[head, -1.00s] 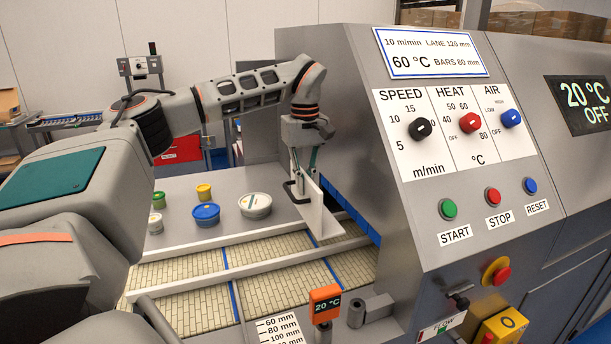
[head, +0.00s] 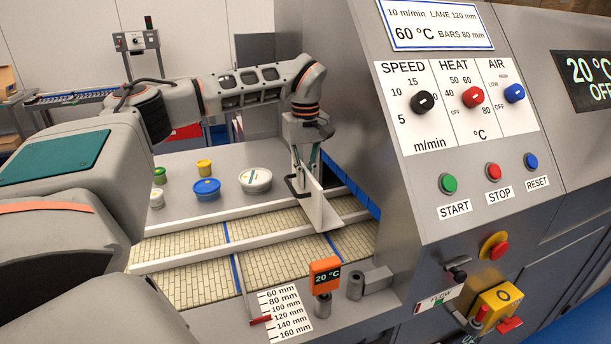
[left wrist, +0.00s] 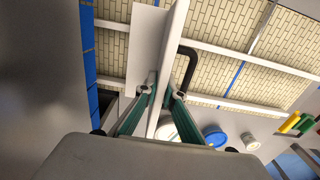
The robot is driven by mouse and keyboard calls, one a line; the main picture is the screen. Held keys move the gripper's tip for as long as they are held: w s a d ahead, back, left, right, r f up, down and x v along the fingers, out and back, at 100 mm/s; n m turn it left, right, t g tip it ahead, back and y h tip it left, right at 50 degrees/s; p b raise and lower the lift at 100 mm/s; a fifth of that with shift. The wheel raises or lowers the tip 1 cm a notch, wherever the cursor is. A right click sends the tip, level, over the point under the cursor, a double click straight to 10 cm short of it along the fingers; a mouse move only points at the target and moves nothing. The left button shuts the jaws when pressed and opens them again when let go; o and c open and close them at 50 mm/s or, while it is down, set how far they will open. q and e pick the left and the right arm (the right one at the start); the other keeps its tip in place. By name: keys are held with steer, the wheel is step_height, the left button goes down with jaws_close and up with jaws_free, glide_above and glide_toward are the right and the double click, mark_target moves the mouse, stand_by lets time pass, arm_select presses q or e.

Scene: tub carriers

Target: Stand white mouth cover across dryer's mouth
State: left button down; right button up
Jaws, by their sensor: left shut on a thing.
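The white mouth cover (head: 322,208) is an upright white panel with a dark handle, held over the conveyor belt (head: 283,264) just in front of the dryer's mouth (head: 361,200), where blue strips hang. My left gripper (head: 305,172) is shut on the cover from above. In the left wrist view the cover (left wrist: 146,45) runs up between the green fingers of the gripper (left wrist: 157,98), its dark handle to the right. The cover's lower edge is near the rails; I cannot tell whether it touches them. My right gripper is not in view.
White rails (head: 225,252) run along the belt. Several tubs stand on the grey deck beyond it, including a blue one (head: 206,190) and a white one (head: 255,181). An orange 20 °C meter (head: 325,273) stands at the near side. The control panel (head: 455,110) slopes at right.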

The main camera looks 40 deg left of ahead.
arm_select(q)
steer(key=shift+f, duration=0.5)
stand_by(0.4)
steer(key=c, duration=2.1)
jaws_free()
step_height(320, 180, up, 12)
